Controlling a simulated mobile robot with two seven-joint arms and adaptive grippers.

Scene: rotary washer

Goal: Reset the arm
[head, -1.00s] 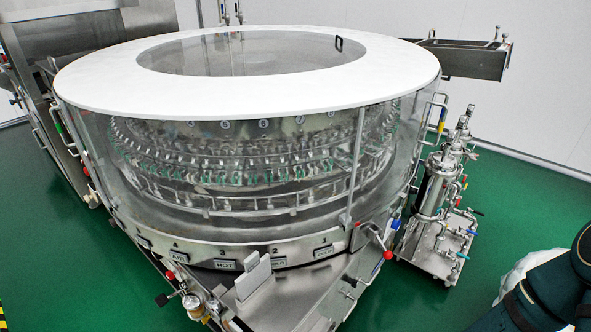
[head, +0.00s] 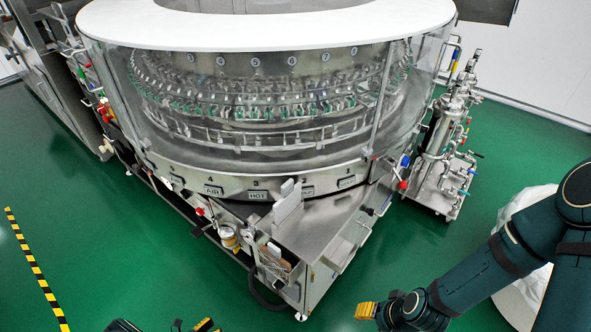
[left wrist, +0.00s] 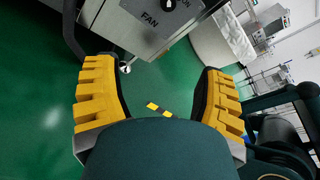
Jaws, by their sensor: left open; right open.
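My right arm comes in from the right of the head view, and its gripper (head: 367,310) with yellow finger pads is low at the bottom, over the green floor and in front of the machine. Only one yellow pad shows clearly there. My left gripper (head: 203,325) just shows at the bottom edge of the head view, mostly cut off. In the left wrist view, my left gripper (left wrist: 160,95) has its two yellow fingers wide apart with nothing between them.
The rotary washer (head: 260,182), with a white top ring and clear wall, fills the middle. Its steel corner table (head: 320,228) juts toward me. A piped filter unit (head: 437,150) stands at right. Green floor (head: 120,250) is free at left.

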